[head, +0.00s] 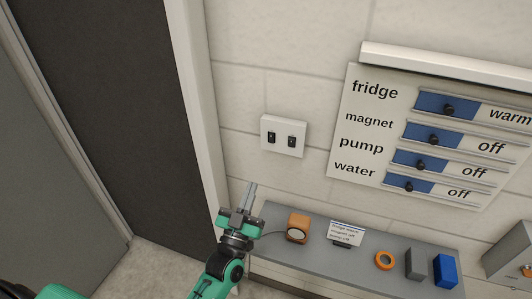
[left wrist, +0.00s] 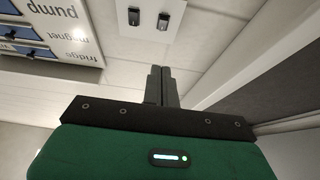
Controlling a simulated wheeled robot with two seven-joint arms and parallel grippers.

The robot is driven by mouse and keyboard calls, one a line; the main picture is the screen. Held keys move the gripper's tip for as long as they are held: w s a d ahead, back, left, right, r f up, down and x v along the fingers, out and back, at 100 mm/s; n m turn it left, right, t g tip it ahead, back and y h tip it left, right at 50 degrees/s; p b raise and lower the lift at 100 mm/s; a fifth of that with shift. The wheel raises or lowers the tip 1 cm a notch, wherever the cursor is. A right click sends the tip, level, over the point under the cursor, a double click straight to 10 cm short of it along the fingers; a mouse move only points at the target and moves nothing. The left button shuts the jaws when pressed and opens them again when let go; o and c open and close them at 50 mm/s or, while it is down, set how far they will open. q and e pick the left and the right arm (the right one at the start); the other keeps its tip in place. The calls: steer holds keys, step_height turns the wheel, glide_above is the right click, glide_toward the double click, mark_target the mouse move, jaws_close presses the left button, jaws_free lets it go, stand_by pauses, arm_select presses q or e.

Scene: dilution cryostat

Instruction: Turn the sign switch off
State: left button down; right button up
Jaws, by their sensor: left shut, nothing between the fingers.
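A white wall plate (head: 283,136) carries two small dark switches, a left one (head: 271,137) and a right one (head: 291,141). No label on them can be read. In the left wrist view the plate (left wrist: 172,22) shows at the top, with both dark switches (left wrist: 134,16) visible. My left gripper (head: 251,188) is shut and empty. Its fingers point up, below and a little left of the plate in the head view. In the left wrist view the fingertips (left wrist: 159,70) lie below the plate and appear apart from it. My right gripper is not in view.
A sign board (head: 370,107) with slider rows hangs right of the plate. Below is a grey shelf (head: 290,257) with an orange device (head: 298,228), a small card (head: 345,233), an orange ring (head: 385,260) and a blue block (head: 445,270). A dark door (head: 120,110) stands left.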

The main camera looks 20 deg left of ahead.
mark_target(271, 143)
arm_select(q)
steer(key=p+x, duration=0.2)
steer(key=x, duration=0.2)
steer(key=f+p+x, duration=0.1)
steer(key=p+x, duration=0.1)
steer(key=x, duration=0.2)
steer(key=w+p+x, duration=0.1)
steer(key=p+x, duration=0.1)
steer(key=x, duration=0.2)
steer(key=shift+f, duration=0.35)
steer(key=shift+w+f, duration=0.3)
steer(key=shift+w, duration=0.25)
steer(key=w+f+t+b, duration=0.1)
steer(key=b, duration=0.4)
steer(key=shift+f, duration=0.15)
steer(key=shift+r, duration=0.35)
